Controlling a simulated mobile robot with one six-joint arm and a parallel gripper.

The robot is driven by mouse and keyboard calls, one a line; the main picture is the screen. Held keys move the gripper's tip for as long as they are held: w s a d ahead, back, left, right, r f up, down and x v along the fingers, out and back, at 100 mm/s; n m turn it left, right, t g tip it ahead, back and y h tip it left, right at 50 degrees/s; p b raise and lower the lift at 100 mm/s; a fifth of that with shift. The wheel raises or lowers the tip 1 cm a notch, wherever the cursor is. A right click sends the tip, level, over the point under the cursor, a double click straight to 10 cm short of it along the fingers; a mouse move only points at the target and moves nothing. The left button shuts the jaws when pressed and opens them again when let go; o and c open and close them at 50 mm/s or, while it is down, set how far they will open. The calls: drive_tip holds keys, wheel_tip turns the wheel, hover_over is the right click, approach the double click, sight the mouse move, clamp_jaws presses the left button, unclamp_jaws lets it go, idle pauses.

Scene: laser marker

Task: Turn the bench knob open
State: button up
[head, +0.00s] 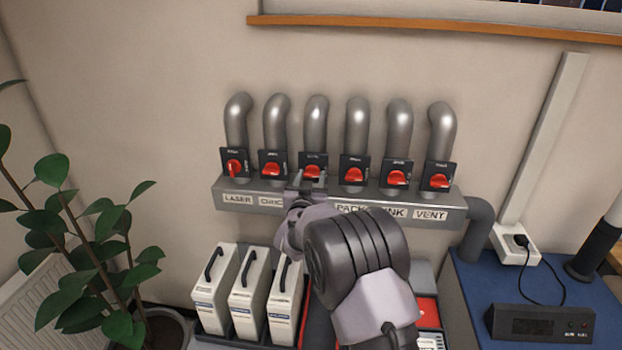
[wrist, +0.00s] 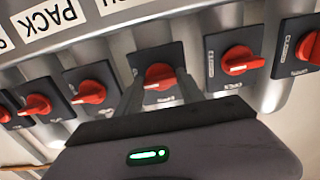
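The bench knob (head: 313,171) is a red handle on a black plate, third from the left in a row on a grey wall manifold (head: 345,200). In the head view its name label is hidden behind my arm, between CHUC… and PACK. In the wrist view the knob (wrist: 160,76) shows between my fingertips, its handle lying roughly crosswise. My gripper (head: 312,182) is in front of it, and in the wrist view its two fingers (wrist: 161,88) stand apart on either side of the knob. Whether they touch it I cannot tell.
Similar red knobs sit close on both sides, such as the chuck knob (head: 271,169) and the pack knob (head: 354,174). Grey pipes rise behind them. White cartridges (head: 248,305) stand below, a plant (head: 95,250) at left, a blue bench (head: 480,285) at right.

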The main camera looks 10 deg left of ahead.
drive_tip(key=shift+c, duration=0.7)
drive_tip(key=n, duration=0.8)
drive_tip(key=shift+n, duration=0.3)
drive_tip(key=n+p, duration=0.2)
drive_tip(key=n, duration=0.3)
drive_tip(key=shift+r, duration=0.1)
drive_tip(key=shift+n+p, duration=0.7)
drive_tip(key=shift+n, duration=1.4)
